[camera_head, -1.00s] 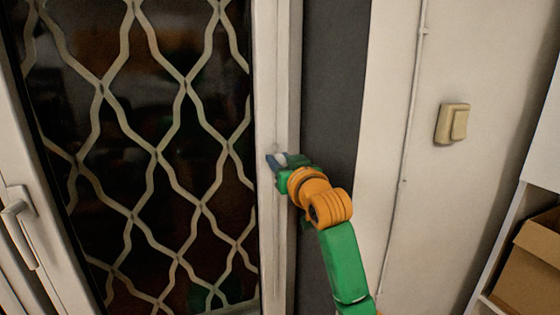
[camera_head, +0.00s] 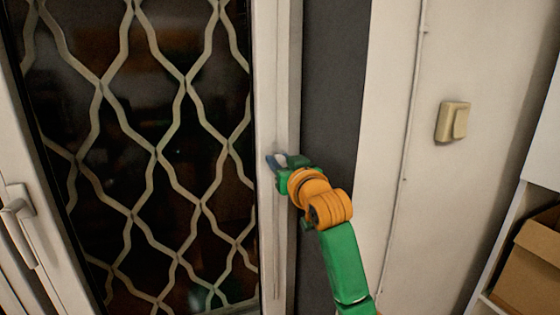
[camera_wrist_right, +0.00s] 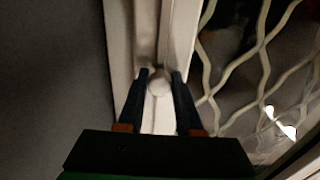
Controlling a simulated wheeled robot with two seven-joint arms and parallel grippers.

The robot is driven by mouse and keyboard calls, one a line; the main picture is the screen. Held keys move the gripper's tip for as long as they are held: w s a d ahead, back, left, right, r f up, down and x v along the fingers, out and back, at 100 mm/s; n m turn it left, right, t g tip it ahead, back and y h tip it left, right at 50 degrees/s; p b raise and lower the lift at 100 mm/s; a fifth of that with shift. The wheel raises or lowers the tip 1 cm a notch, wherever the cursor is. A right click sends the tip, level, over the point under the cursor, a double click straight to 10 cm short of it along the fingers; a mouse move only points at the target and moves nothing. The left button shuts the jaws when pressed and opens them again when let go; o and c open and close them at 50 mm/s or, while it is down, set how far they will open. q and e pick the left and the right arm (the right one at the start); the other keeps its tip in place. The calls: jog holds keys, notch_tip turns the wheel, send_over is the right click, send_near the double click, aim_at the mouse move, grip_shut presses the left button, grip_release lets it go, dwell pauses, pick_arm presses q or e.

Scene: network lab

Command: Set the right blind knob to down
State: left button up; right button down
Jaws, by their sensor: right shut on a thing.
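The right blind knob, a small round white knob, shows in the right wrist view (camera_wrist_right: 158,82) on the white window frame, between my two dark fingertips. My right gripper (camera_head: 277,161) reaches the frame in the head view and is shut on the knob; it also shows in the right wrist view (camera_wrist_right: 160,78). In the head view the fingers hide most of the knob. My left gripper is in neither view.
A window with a pale lattice grille (camera_head: 155,150) fills the left, with a white handle (camera_head: 18,207) at the far left. A dark wall strip (camera_head: 333,90), a beige switch (camera_head: 453,122) and a cardboard box (camera_head: 530,265) lie to the right.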

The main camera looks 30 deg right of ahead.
notch_tip(320, 180, down, 19)
jog(key=b, duration=1.2)
jog(key=shift+r, duration=0.2)
notch_tip(320, 180, down, 24)
jog(key=b, duration=1.4)
jog(key=shift+f+b, duration=0.2)
jog(key=shift+b, duration=0.15)
jog(key=shift+f, duration=0.55)
jog(key=shift+f, duration=0.1)
jog(key=c, duration=0.6)
grip_release()
send_near(276, 290)
jog(key=shift+s+f, duration=0.15)
jog(key=shift+s, duration=0.15)
